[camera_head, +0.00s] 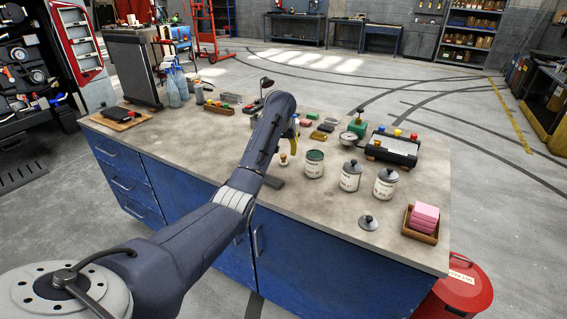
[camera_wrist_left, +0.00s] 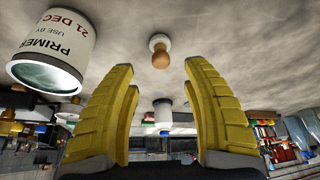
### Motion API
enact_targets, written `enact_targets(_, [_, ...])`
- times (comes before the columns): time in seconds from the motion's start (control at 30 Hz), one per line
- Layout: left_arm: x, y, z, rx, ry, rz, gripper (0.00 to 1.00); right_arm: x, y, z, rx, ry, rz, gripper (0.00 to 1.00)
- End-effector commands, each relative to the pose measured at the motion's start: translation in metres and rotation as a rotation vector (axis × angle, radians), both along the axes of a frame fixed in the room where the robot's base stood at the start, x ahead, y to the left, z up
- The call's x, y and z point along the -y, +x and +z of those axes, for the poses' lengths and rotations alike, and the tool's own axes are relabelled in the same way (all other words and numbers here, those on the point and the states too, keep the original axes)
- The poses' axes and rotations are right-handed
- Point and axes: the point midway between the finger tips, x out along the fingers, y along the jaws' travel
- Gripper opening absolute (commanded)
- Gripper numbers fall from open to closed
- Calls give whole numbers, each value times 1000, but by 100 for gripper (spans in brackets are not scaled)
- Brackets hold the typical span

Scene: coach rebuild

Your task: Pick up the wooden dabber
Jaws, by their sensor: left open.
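The wooden dabber (camera_head: 283,159) is small, with a brown knob and a pale part. It stands on the workbench top (camera_head: 330,215), just left of the open tin. In the left wrist view the dabber (camera_wrist_left: 160,48) shows between and beyond my fingertips, apart from them. My left gripper (camera_head: 293,144) has yellow fingers and is partly hidden behind my own arm in the head view. In the left wrist view the gripper (camera_wrist_left: 159,70) is open, with nothing between its fingers. My right gripper is not in view.
An open tin (camera_head: 314,165) labelled primer in the left wrist view (camera_wrist_left: 52,45) stands close to the dabber. Two lidded tins (camera_head: 386,184), a loose lid (camera_head: 368,222) and pink sponges (camera_head: 424,217) in a tray are to the right. The front bench top is mostly clear.

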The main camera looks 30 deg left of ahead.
Motion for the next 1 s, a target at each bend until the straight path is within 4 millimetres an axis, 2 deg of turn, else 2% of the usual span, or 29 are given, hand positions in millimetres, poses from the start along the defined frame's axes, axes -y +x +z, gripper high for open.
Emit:
enact_targets(0.17, [-2, 2, -6, -2, 1, 1, 49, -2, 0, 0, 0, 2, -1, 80])
enact_targets(0.6, [-10, 17, -46, 0, 1, 0, 49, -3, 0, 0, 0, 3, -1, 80])
enact_targets(0.97, [-10, 18, -49, 0, 1, 0, 50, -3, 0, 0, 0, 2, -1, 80])
enact_targets(1.0, [-10, 18, -49, 0, 1, 0, 45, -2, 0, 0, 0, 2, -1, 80])
